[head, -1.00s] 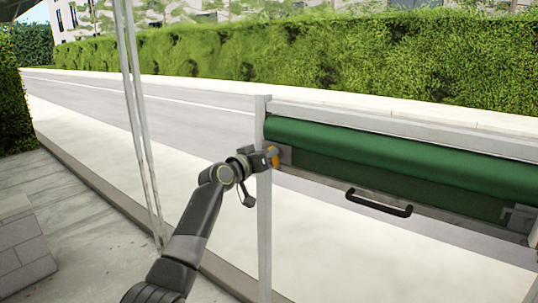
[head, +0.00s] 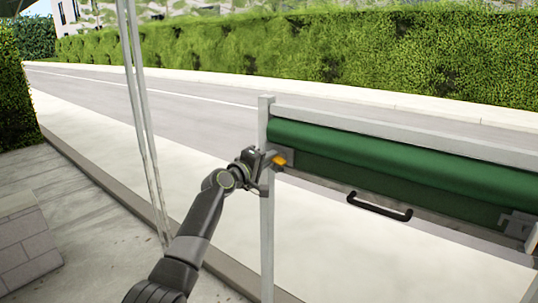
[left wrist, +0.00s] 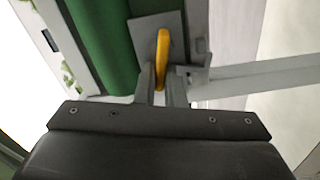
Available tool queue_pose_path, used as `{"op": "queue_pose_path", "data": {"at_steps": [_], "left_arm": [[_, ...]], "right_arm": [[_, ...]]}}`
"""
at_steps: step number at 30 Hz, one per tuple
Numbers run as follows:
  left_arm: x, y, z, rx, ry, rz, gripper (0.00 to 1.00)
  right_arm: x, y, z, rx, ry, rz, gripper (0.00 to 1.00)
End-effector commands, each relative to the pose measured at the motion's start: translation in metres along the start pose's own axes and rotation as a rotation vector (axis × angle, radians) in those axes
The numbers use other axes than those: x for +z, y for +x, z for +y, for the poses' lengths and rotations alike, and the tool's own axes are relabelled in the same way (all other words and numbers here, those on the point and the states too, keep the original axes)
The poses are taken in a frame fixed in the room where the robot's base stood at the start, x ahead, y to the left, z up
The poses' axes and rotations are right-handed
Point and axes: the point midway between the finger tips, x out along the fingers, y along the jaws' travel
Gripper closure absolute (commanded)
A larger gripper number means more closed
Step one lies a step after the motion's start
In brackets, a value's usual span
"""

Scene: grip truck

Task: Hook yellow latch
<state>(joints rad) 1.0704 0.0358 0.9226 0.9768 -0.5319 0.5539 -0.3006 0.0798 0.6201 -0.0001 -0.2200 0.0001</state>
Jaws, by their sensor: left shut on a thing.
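The yellow latch (head: 280,160) is at the left end of the green rolled cover (head: 385,160), next to the pale upright post (head: 267,225). My left gripper (head: 271,160) is at the post and shut on the latch. In the left wrist view the yellow latch (left wrist: 163,45) is a narrow curved piece in front of a grey plate (left wrist: 147,38). Its lower end is between the two fingers of my left gripper (left wrist: 163,82). Whether the latch is hooked on anything cannot be told. My right gripper is out of view.
A black handle (head: 380,206) hangs below the green cover. A grey bracket (head: 517,222) sits at the cover's right end. Thin pale poles (head: 140,110) stand left of my arm. A low block wall (head: 25,245) is at the lower left.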

Motion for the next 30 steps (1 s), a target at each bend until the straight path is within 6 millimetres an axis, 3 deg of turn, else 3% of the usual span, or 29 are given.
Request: {"op": "queue_pose_path", "data": {"at_steps": [12, 30], "left_arm": [[0.001, 0.0, -0.004, -0.002, -0.236, 0.0, 1.0], [0.001, 0.0, -0.006, -0.002, -0.288, -0.001, 1.0]], "right_arm": [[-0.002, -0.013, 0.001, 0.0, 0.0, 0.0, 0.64], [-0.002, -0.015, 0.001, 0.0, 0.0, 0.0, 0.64]]}}
